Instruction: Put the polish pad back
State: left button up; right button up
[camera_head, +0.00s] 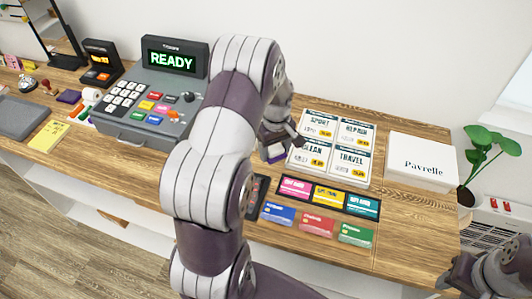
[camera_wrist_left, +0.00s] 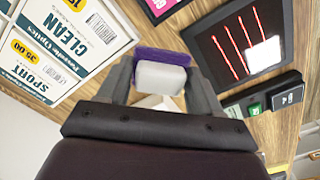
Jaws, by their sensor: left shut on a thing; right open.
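The polish pad, a small block with a white face and a purple layer, is between the fingers of my left gripper (camera_wrist_left: 160,78) in the left wrist view; the white part (camera_wrist_left: 160,76) faces the camera. In the head view my left gripper (camera_head: 282,150) is shut on it, low over the counter just left of the price board. A bit of purple (camera_head: 276,155) shows under the fingers there. My arm hides much of the counter behind it. My right gripper (camera_head: 460,274) is open and empty at the bottom right, partly cut off by the frame edge.
The price board (camera_head: 333,147) stands right of the left gripper, with coloured cards (camera_head: 328,195) in front. A white Pavrelle box (camera_head: 422,161) is further right. A cash register (camera_head: 150,95) is left. In the wrist view a dark panel with red lines (camera_wrist_left: 232,55) lies close by.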

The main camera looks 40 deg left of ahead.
pick_arm(q)
jog(key=a+f, duration=0.3)
jog(key=a, duration=0.1)
jog(key=shift+w+f+p, duration=0.2)
jog(key=shift+w+p, duration=0.15)
jog(key=shift+p, duration=0.05)
jog(key=shift+s+d+f+p, duration=0.15)
jog(key=shift+f+p, duration=0.1)
jog(key=shift+f, duration=0.35)
jog(key=shift+s+a+f+p, duration=0.1)
jog(key=shift+f+p, duration=0.1)
jog(key=shift+f, duration=0.7)
jog(key=shift+w+f, duration=0.1)
jog(key=shift+f, duration=0.05)
pick_arm(e)
jog(key=shift+w+a+r, duration=0.1)
jog(key=shift+w+r, duration=0.15)
jog(key=shift+r, duration=0.25)
jog(key=shift+w+a+r, duration=0.1)
jog(key=shift+w+r, duration=0.1)
jog(key=shift+r, duration=0.3)
pick_arm(q)
jog(key=shift+f, duration=0.1)
pick_arm(e)
jog(key=shift+f, duration=0.1)
pick_arm(q)
jog(key=o, duration=0.9)
jog(key=shift+o, duration=0.2)
